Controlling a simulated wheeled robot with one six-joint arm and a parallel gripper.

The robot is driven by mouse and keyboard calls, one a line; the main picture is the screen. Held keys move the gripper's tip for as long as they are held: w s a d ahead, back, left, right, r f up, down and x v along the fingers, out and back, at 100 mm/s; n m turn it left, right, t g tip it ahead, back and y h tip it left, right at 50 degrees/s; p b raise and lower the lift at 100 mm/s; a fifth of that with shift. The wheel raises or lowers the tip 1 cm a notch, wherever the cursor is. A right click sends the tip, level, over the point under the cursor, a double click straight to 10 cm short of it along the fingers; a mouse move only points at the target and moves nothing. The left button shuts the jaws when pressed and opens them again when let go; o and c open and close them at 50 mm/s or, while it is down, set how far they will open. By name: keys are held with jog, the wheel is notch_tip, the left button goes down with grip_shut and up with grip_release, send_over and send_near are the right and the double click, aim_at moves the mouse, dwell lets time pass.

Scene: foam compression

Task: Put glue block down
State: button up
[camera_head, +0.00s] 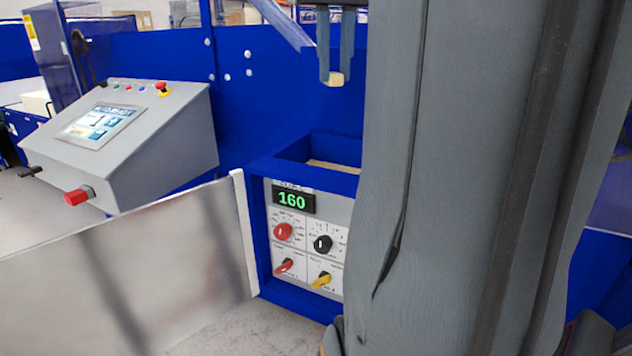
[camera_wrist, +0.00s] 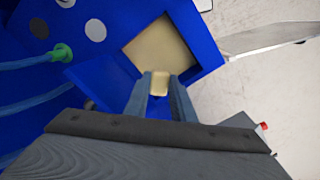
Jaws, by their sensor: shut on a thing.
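My gripper (camera_head: 338,79) is shut on a small pale yellow glue block (camera_head: 337,79). The gripper points down and holds the block above a blue open-topped box (camera_head: 283,165). In the wrist view the glue block (camera_wrist: 160,83) sits between the fingertips (camera_wrist: 160,86). Behind it is the box's square opening with a pale yellow surface inside (camera_wrist: 162,44). In the head view that pale surface (camera_head: 333,166) shows only in part; my arm hides the right side of the box.
The box front carries a green 160 display (camera_head: 292,201) and several knobs. A metal panel door (camera_head: 130,270) stands open to its left. A grey console (camera_head: 140,140) with a screen stands further left. A blue wall (camera_head: 265,90) rises behind. A green fitting with blue hoses (camera_wrist: 62,53) is in the wrist view.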

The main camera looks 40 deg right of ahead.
notch_tip(320, 180, down, 18)
jog(key=shift+w+p, duration=0.15)
jog(key=shift+p, duration=1.05)
jog(key=shift+f, duration=0.55)
jog(key=o, duration=1)
jog(key=shift+r, duration=0.1)
notch_tip(320, 180, up, 13)
jog(key=shift+b, duration=1)
